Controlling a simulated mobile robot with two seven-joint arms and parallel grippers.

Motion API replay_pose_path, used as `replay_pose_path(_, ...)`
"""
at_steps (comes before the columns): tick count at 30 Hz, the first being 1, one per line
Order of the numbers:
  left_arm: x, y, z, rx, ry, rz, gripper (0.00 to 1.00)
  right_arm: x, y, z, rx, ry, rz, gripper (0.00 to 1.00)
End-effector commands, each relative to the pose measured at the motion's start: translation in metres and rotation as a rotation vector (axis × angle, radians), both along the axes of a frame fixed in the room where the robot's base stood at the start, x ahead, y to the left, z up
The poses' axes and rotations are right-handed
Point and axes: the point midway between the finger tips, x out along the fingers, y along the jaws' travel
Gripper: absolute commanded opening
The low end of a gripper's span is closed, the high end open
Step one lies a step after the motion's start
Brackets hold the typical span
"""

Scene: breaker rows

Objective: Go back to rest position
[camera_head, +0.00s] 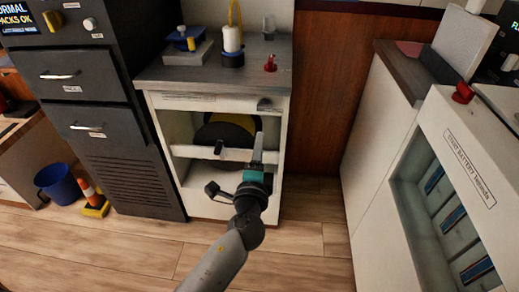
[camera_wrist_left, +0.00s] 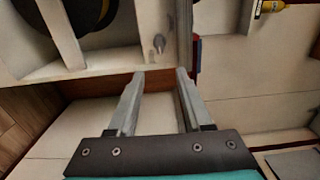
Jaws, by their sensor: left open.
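My left gripper (camera_head: 257,150) is in front of the white cabinet (camera_head: 220,103) with open shelves, near its right side. In the left wrist view my left gripper (camera_wrist_left: 160,74) is open, with its two grey fingers apart and nothing between them. A pale floor or panel surface shows behind the fingers. My left arm reaches up from the bottom of the head view. My right gripper is in neither view.
A black and yellow reel (camera_head: 226,128) sits in the cabinet. A dark drawer cabinet (camera_head: 110,100) stands left, with a blue bucket (camera_head: 57,184) and striped cone (camera_head: 90,195) on the floor. A white battery cabinet (camera_head: 427,125) stands right. Wooden floor (camera_head: 310,250) in front is clear.

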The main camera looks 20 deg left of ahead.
Motion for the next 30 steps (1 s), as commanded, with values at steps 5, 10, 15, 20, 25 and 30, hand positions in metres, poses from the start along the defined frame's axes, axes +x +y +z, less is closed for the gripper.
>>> replay_pose_path(5,0.0,0.0,0.0,0.0,0.0,0.0,0.5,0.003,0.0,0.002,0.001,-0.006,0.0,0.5)
replay_pose_path(10,-0.002,0.0,-0.02,-0.034,0.05,-0.008,0.5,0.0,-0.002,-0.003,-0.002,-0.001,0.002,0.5)
replay_pose_path(15,-0.022,0.0,-0.111,-0.215,0.27,-0.022,0.5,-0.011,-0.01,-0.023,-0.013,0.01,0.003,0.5)
replay_pose_path(20,-0.081,0.007,-0.216,-0.47,0.525,0.037,0.5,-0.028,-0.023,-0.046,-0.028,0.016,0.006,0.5)
replay_pose_path(25,-0.172,0.018,-0.301,-0.748,0.746,0.197,0.5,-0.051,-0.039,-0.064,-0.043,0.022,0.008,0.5)
replay_pose_path(30,-0.276,0.035,-0.353,-0.995,0.888,0.44,0.5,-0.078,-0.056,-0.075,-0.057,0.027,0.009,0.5)
